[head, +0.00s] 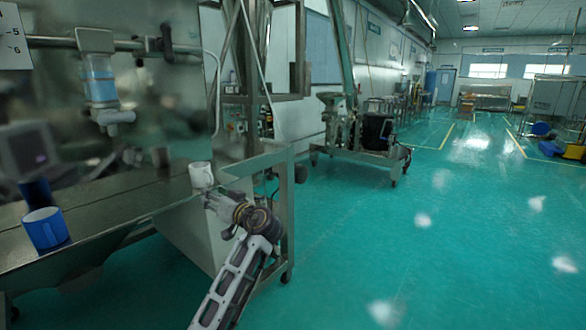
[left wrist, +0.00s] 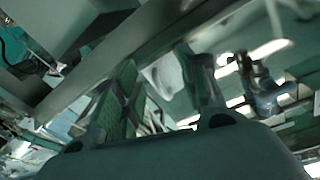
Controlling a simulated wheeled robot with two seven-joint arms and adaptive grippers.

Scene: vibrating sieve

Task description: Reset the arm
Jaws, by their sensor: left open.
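My left gripper (head: 212,196) is at the right end of the metal worktop, with its arm rising from the bottom of the head view. A white cup (head: 201,175) stands upright at the worktop's edge, right by the fingertips. In the left wrist view the two fingers (left wrist: 155,90) are spread apart. A whitish shape (left wrist: 166,76), likely the cup, shows between or beyond them; whether they touch it I cannot tell. My right gripper is not in view.
A blue mug (head: 46,228) stands on the metal worktop (head: 110,212) at left. A metal frame (head: 286,205) stands just right of my gripper. The green floor (head: 430,245) to the right is clear.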

